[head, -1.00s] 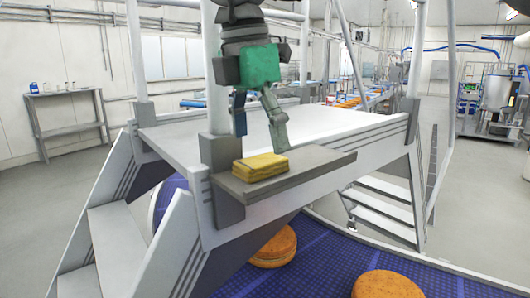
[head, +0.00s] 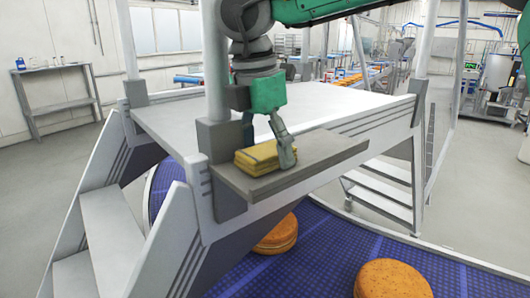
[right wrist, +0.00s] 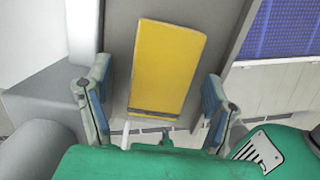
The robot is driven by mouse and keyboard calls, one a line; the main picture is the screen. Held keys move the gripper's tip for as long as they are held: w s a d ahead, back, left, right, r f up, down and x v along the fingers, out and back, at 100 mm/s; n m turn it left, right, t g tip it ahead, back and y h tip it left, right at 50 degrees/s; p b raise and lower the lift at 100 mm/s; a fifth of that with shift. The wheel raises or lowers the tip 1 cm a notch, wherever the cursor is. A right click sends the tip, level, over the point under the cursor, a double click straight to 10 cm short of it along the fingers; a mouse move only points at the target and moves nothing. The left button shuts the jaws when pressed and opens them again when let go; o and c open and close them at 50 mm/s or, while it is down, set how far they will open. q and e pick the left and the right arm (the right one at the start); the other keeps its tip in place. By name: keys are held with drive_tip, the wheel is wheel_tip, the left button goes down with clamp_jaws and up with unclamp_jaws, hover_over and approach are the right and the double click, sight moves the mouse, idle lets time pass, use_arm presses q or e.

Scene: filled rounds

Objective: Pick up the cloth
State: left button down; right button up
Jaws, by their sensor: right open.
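The folded yellow cloth (head: 258,158) lies on a narrow grey shelf (head: 320,158) fixed to the side of a white platform. It also shows in the right wrist view (right wrist: 166,68) as a yellow rectangle with a dark strip along its near edge. My right gripper (head: 268,150) is low over the shelf, one finger in front of the cloth's right end, the other mostly hidden behind it. In the right wrist view its fingers (right wrist: 154,100) stand wide apart on either side of the cloth, with visible gaps. My left gripper is out of view.
The white platform (head: 190,130) has steps (head: 115,225) at the left and a post close to my right arm. Below runs a blue conveyor (head: 330,250) with round orange-brown items (head: 390,280). The shelf's right part is clear.

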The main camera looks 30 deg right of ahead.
sight(267, 149)
drive_tip(key=shift+s+f, duration=0.1)
drive_tip(key=shift+f, duration=0.15)
drive_tip(key=c, duration=1.2)
drive_tip(key=shift+c, duration=0.2)
wheel_tip(267, 149, up, 10)
drive_tip(key=shift+b, duration=0.4)
drive_tip(key=shift+o, duration=0.8)
drive_tip(key=shift+c, duration=0.3)
drive_tip(key=shift+f, duration=0.1)
